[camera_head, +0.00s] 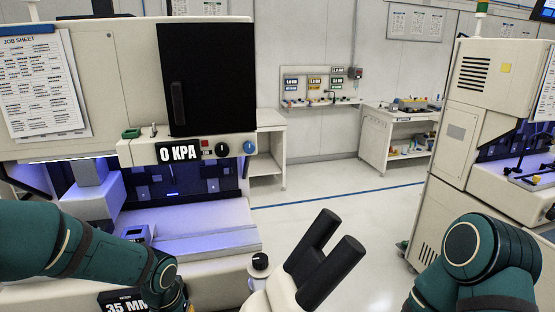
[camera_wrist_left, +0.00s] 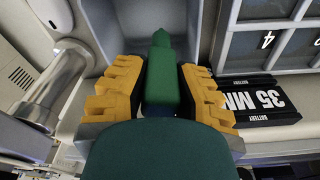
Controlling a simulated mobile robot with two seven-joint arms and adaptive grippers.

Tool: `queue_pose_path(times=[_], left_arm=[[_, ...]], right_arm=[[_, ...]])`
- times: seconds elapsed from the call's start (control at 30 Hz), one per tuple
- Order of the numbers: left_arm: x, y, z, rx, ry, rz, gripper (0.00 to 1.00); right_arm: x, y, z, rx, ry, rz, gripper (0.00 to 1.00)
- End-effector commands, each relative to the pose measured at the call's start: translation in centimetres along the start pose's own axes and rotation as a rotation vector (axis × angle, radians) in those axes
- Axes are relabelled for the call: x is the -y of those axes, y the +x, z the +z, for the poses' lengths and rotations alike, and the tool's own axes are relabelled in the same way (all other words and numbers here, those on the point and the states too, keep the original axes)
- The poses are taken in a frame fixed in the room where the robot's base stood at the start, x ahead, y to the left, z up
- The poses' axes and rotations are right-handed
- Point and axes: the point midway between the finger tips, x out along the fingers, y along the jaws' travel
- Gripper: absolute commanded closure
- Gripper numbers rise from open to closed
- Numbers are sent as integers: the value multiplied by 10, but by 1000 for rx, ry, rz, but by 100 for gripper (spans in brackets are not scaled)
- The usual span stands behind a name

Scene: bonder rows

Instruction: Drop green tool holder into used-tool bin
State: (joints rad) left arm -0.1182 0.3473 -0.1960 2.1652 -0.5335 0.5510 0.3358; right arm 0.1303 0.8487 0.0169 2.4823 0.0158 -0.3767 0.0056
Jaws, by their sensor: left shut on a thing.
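In the left wrist view, my left gripper (camera_wrist_left: 158,85) has its yellow ridged fingers closed on either side of the green tool holder (camera_wrist_left: 161,72). The holder's narrow tip points to the top of the picture. Its lower end is hidden behind my rounded green gripper body. Past the tip is a grey open recess (camera_wrist_left: 185,20); I cannot tell whether this is the used-tool bin. In the head view, my left arm reaches in from the left, and its gripper and the holder are out of sight. My right arm is at the lower right, with its gripper out of frame.
A black-and-white "35 MM" label (camera_wrist_left: 256,101) and a grey framed panel (camera_wrist_left: 268,38) lie right of the recess. In the head view, a bonder (camera_head: 100,90) with a "0 KPA" display stands at left. Dark eyepieces (camera_head: 325,257) rise at bottom centre. Open floor lies beyond.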

Motion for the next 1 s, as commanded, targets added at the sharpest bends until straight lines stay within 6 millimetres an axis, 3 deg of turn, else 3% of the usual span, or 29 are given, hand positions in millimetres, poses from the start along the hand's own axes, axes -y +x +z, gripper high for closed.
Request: queue_pose_path(times=[0.2,0.57,0.6,0.67,1.0], left_arm=[[0,28,3,-1,-1,0,100],[0,33,4,-1,-1,0,100],[0,33,4,-1,-1,0,68],[0,33,4,-1,-1,0,47],[0,32,4,-1,-1,0,46]], right_arm=[[-7,20,7,11,-4,0,53],[-8,22,9,17,-6,-1,53],[-8,22,9,17,-6,-1,53],[-8,22,9,17,-6,-1,53],[-8,22,9,16,-6,-1,53]])
